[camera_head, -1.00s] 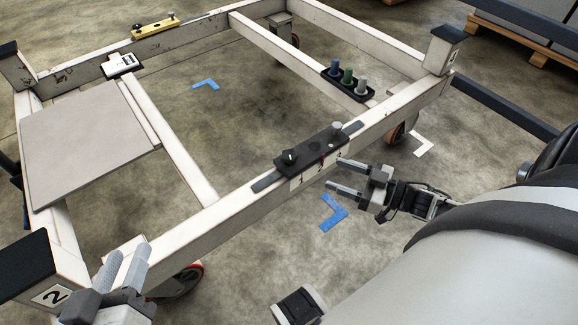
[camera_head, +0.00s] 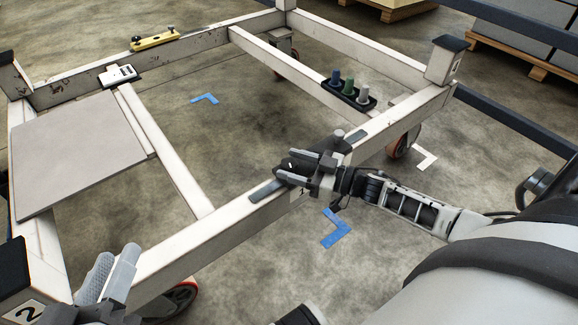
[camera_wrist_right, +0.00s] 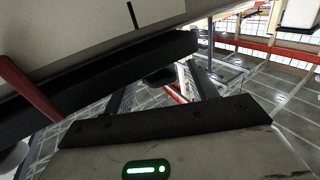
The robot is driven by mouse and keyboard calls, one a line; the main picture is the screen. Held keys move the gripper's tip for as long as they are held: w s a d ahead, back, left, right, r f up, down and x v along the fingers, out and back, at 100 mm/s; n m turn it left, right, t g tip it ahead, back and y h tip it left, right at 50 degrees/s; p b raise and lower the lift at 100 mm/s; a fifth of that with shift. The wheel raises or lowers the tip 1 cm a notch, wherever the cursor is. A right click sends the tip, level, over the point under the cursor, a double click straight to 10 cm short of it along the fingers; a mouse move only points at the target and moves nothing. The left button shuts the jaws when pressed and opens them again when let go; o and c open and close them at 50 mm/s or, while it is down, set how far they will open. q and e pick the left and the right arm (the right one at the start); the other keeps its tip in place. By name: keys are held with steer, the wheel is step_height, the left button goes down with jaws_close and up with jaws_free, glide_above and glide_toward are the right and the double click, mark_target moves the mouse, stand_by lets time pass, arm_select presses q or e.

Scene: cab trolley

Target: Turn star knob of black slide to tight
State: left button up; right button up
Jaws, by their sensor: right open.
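The black slide (camera_head: 345,146) sits on the near rail of the white trolley frame, partly hidden behind my right gripper. My right gripper (camera_head: 290,168) is open at the slide's left part, with its two fingers on either side of the dark star knob (camera_head: 291,163). In the right wrist view, a dark rounded shape that looks like the knob (camera_wrist_right: 160,76) shows between the spread fingers; contact cannot be told. A grey upright pin (camera_head: 338,136) stands at the slide's right end. My left gripper (camera_head: 116,256) is at the lower left, its fingers apart and empty.
A black holder with blue, green and grey pegs (camera_head: 348,88) sits on the cross rail. A yellow slide (camera_head: 153,41) and a white device (camera_head: 119,75) are on the far rail. A grey panel (camera_head: 75,150) lies at left. Blue floor marks (camera_head: 337,228) lie below the near rail.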

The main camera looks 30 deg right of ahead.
steer(key=shift+w+a, duration=0.4)
steer(key=shift+w, duration=0.15)
arm_select(q)
steer(key=shift+r, duration=0.15)
arm_select(e)
steer(key=shift+w, duration=0.1)
steer(key=c, duration=1)
steer(key=shift+a+r+m+t+h+p, duration=0.1)
steer(key=shift+r+m+t+h+p, duration=0.1)
steer(key=shift+m+t+h+p, duration=0.45)
steer(key=shift+h+p, duration=0.45)
steer(key=shift+p, duration=0.15)
steer(key=m+t+h+p, duration=0.1)
steer(key=m+h+p, duration=0.1)
steer(key=shift+m+h, duration=0.25)
steer(key=shift+h, duration=0.15)
arm_select(q)
steer(key=shift+s+a+f+m+g+y+p, duration=0.25)
steer(key=shift+a+f+m+g+y+p, duration=0.45)
steer(key=shift+f+m+y, duration=0.25)
arm_select(e)
steer(key=shift+f+m+t+h, duration=0.2)
steer(key=shift+m+t+h, duration=0.15)
steer(key=shift+m+h, duration=1.25)
arm_select(q)
steer(key=shift+a+r, duration=0.1)
arm_select(e)
steer(key=shift+n+h, duration=0.4)
